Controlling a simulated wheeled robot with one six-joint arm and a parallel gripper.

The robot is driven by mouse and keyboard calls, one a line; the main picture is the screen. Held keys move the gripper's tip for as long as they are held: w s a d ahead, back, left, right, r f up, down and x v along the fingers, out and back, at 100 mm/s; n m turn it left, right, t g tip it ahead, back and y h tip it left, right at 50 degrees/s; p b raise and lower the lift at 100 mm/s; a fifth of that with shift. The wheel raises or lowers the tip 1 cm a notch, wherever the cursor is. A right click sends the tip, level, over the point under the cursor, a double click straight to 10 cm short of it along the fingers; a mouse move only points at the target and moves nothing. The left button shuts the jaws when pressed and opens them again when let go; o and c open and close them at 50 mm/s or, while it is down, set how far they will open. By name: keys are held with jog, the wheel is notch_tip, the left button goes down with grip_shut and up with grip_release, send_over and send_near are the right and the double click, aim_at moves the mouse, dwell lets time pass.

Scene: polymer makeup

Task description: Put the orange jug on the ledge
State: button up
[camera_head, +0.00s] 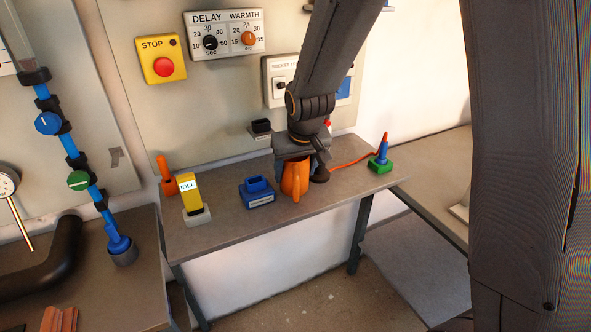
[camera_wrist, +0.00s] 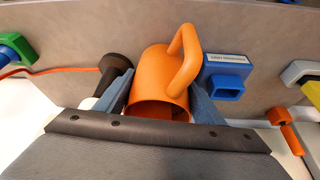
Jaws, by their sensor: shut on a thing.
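The orange jug (camera_head: 295,178) is at the middle of the grey ledge (camera_head: 232,222), below my gripper (camera_head: 302,158). My gripper is shut on the jug. In the wrist view the jug (camera_wrist: 160,85) sits between the two blue-grey fingers, with its handle pointing away from the gripper and its open mouth towards it. In the head view the handle faces the front. The gripper hides the top of the jug. I cannot tell whether its base touches the ledge.
A blue holder (camera_head: 257,193) stands just left of the jug. A yellow device marked IDLE (camera_head: 189,191) and an orange-handled tool (camera_head: 165,177) are further left. A black knobbed part (camera_head: 320,174) is close on the right.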

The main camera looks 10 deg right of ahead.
jog(key=shift+f, duration=0.15)
jog(key=o, duration=1.1)
